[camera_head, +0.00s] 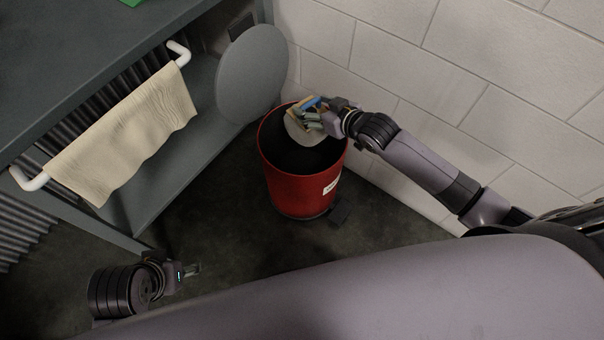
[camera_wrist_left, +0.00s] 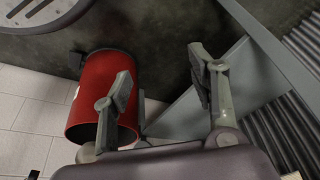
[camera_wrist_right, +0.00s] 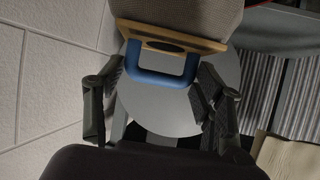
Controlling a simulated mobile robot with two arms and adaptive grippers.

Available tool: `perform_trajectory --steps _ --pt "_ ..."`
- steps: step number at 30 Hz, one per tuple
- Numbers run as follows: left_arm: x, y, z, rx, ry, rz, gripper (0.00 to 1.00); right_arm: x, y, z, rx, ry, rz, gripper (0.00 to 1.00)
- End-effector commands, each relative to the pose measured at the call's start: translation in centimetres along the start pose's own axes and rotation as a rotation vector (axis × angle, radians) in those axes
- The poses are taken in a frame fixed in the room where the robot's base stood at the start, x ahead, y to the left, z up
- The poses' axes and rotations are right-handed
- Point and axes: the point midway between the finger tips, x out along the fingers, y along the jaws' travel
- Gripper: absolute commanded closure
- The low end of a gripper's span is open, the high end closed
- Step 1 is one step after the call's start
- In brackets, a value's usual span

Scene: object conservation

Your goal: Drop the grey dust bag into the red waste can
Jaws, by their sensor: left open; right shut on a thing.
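The grey dust bag (camera_head: 302,131) has a tan collar and a blue handle, and hangs over the mouth of the red waste can (camera_head: 300,188). My right gripper (camera_head: 316,118) is shut on the bag at its blue handle. In the right wrist view, the bag (camera_wrist_right: 185,16) is beyond the handle (camera_wrist_right: 160,78), which sits between the fingers. The can stands upright with a dark interior; its bottom is hidden. My left gripper (camera_head: 194,268) is open and empty, low at the left. The can also shows in the left wrist view (camera_wrist_left: 95,88).
A round grey lid (camera_head: 252,72) stands raised behind the can. A grey bench (camera_head: 60,75) with a cream towel (camera_head: 130,135) on a white rail is at left. A white block wall (camera_head: 480,70) is close behind and right. A dark pedal (camera_head: 340,211) juts from the can's foot.

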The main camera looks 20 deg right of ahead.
Motion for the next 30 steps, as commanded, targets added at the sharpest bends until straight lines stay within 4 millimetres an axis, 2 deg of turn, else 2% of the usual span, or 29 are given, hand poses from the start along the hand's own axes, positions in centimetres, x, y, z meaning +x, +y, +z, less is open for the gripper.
perform_trajectory --steps 4,8,21,30 --pt "-0.2 0.0 -0.2 0.0 0.017 0.0 0.47 0.5 0.2 0.3 0.0 0.005 -0.002 0.97" --pt "0.0 0.1 -1.2 0.002 0.065 0.002 0.47 0.6 0.2 0.6 0.0 0.004 -0.002 0.97" --pt "0.7 1.0 -7.6 0.011 0.359 0.017 0.47 1.3 0.2 2.0 0.0 0.004 -0.001 0.97" --pt "-0.5 1.6 -12.1 0.016 0.581 0.029 0.47 1.7 0.2 2.6 0.0 0.005 -0.001 0.97"
